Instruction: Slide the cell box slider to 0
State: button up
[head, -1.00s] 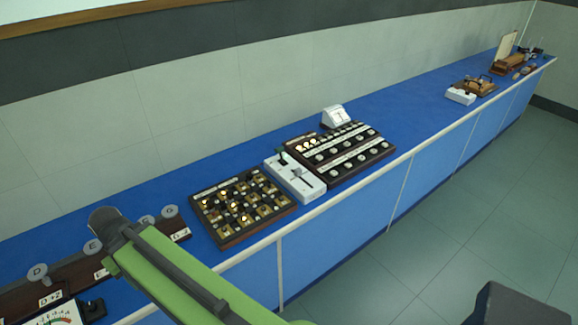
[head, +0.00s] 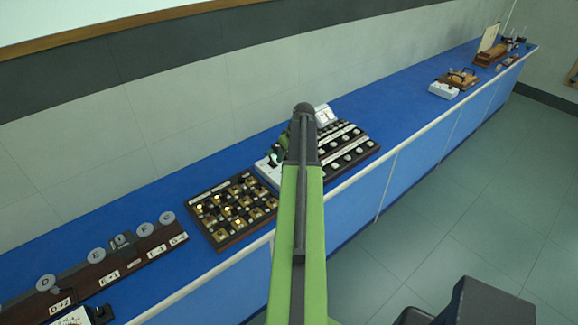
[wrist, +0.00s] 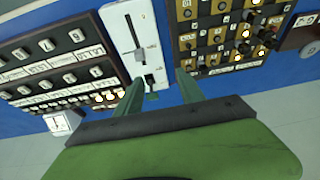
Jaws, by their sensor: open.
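The white cell box (wrist: 116,28) lies between two dark panels in the wrist view. A dark slot runs along its face, with a grey slider knob (wrist: 140,53) at the slot's end nearer my gripper. A small dark switch (wrist: 149,82) sits below the knob. My gripper (wrist: 158,90) is open, its two green fingers apart and nothing between them that I can see held; they point at the lower end of the box. In the head view the box (head: 266,173) is mostly hidden behind my arm. I cannot read any scale marks.
A dark panel with brass sockets (head: 230,208) is left of the box in the head view. A panel with rows of white knobs (head: 350,150) is right of it. A white meter (head: 325,114) stands behind. Free blue bench (head: 395,107) lies farther right.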

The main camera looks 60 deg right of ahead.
jog(key=s+d, duration=0.4)
jog(key=b+x, duration=1)
jog(key=x, duration=0.1)
jog(key=b+x, duration=0.6)
jog(key=shift+w+d+r, duration=0.2)
jog(key=shift+w+d, duration=0.05)
jog(key=shift+w, duration=0.15)
jog(key=shift+r, duration=0.1)
grip_shut()
